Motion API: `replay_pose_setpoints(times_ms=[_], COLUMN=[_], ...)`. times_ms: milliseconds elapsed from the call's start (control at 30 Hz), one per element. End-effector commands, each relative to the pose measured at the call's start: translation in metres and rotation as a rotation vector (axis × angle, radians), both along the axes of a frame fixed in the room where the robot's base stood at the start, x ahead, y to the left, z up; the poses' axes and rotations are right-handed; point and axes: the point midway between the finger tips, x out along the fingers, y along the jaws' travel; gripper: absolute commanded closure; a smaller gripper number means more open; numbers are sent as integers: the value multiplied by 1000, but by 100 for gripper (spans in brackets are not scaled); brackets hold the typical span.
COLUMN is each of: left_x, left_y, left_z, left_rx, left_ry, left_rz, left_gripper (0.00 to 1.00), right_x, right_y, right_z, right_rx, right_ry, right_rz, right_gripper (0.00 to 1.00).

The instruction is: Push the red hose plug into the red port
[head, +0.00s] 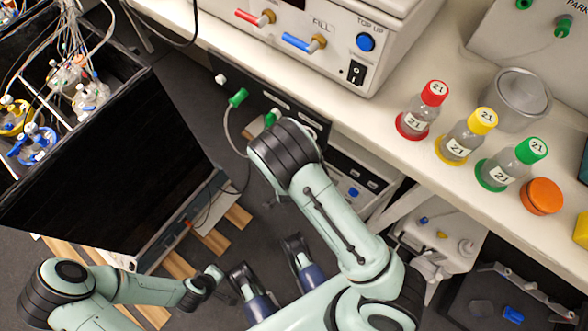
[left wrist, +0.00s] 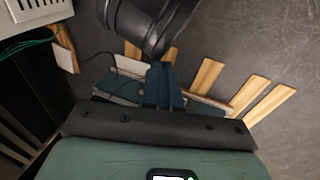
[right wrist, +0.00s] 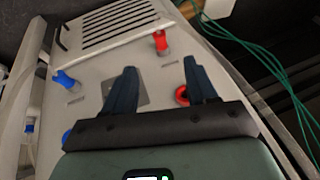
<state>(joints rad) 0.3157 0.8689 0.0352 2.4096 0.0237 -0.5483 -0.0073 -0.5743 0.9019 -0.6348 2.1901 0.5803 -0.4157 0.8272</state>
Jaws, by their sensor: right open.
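In the right wrist view my right gripper (right wrist: 162,75) is open, its two dark blue fingers apart and nothing between the tips. A red ring-shaped port (right wrist: 182,95) with a dark centre lies on a pale panel, partly behind the right-hand finger. A red hose plug (right wrist: 160,42) stands on the panel, above and between the fingertips, clear of both. In the left wrist view my left gripper (left wrist: 160,72) has its fingers together, with nothing seen in them. In the head view I cannot make out either gripper's tips clearly.
The right wrist view shows a blue plug (right wrist: 65,80), a blue port (right wrist: 67,136), a vent grille (right wrist: 118,22) and green cables (right wrist: 262,60) right of the panel. In the head view, capped bottles (head: 417,113) stand on the bench; a large black panel (head: 110,155) stands left.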

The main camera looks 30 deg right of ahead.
Motion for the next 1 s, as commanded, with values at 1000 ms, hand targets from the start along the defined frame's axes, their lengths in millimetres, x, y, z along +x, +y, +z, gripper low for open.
replay_pose_setpoints(times_ms=[1000], left_x=[-13], left_y=[28], left_z=[-72], left_rx=[45], left_ry=[73], left_rz=[46], left_gripper=[100], right_x=[48], right_y=[-35], right_z=[-119], right_rx=[1], right_ry=[1], right_rz=[0], right_gripper=[43])
